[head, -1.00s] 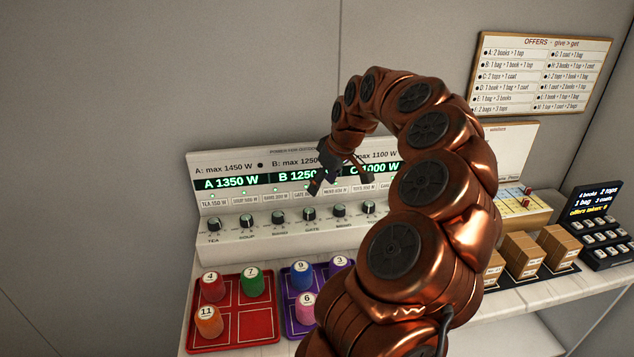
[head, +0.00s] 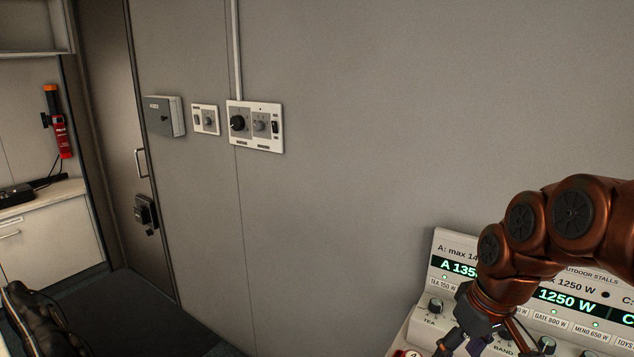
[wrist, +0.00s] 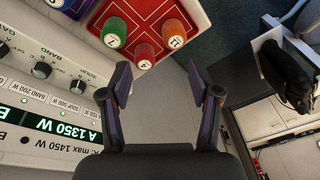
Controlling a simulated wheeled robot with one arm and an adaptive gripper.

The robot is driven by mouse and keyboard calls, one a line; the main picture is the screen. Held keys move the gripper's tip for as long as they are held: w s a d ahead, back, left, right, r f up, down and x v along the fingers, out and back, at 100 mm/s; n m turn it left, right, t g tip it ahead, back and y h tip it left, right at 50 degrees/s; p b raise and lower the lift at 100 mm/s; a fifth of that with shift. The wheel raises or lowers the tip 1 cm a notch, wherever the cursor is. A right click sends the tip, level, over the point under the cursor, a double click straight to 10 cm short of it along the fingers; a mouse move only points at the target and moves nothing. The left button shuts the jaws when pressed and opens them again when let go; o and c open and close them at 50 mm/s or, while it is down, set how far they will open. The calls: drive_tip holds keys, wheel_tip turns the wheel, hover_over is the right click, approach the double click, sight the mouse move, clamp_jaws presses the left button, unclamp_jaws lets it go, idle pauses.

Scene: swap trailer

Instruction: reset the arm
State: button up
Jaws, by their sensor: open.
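The gate knob (head: 547,345) is a dark knob with a light pointer on the white power panel (head: 443,243), at the lower right of the head view. The frame edge cuts off its base, so I cannot read its setting. My gripper (head: 482,346) is in front of the panel, left of the gate knob and apart from it, pointing down. In the wrist view my gripper (wrist: 160,84) is open and empty. The panel lies on the left there with several knobs, and the one at the left edge is probably the gate knob (wrist: 4,49).
A red tray (wrist: 160,22) with numbered cylinders lies just beyond my fingers in the wrist view. In the head view, wall switches (head: 255,125), a grey box (head: 165,116), a door (head: 130,150) and a fire extinguisher (head: 59,125) are at left. The floor there is open.

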drive_tip(key=s+a+f+m+g, duration=0.1)
drive_tip(key=s+a+f, duration=0.2)
drive_tip(key=s, duration=0.6)
drive_tip(key=s+a+f+m+g+h, duration=0.1)
drive_tip(key=s+a+f, duration=0.3)
drive_tip(key=s, duration=0.6)
drive_tip(key=shift+s+a+m+g, duration=0.25)
drive_tip(key=shift+m+g, duration=0.15)
drive_tip(key=shift+g, duration=0.3)
